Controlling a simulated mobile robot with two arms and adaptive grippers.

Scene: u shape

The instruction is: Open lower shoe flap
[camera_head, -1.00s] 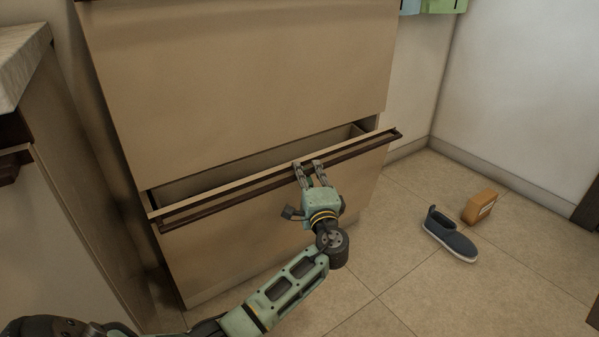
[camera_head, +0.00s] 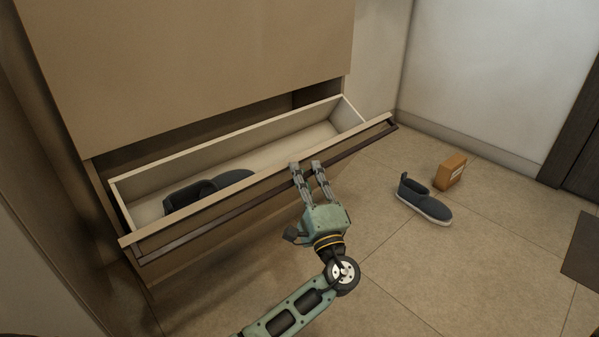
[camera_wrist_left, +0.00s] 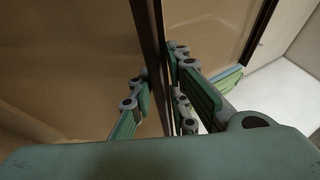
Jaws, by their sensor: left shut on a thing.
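The lower shoe flap (camera_head: 210,248) of the cabinet is tilted outward, with its pale inner compartment (camera_head: 290,146) showing. A dark shoe (camera_head: 207,190) lies inside at the left. A long dark handle bar (camera_head: 215,227) runs along the flap's top front edge. My left gripper (camera_head: 309,168) is at this handle, right of its middle, shut on it. In the left wrist view the bar (camera_wrist_left: 151,60) passes between the green-padded fingers (camera_wrist_left: 165,100). My right gripper is not in view.
A dark slip-on shoe (camera_head: 424,204) and an orange-brown box (camera_head: 450,171) stand on the tiled floor to the right. The upper cabinet front (camera_head: 190,65) is closed. A dark mat (camera_head: 582,252) lies at the far right. Floor between is clear.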

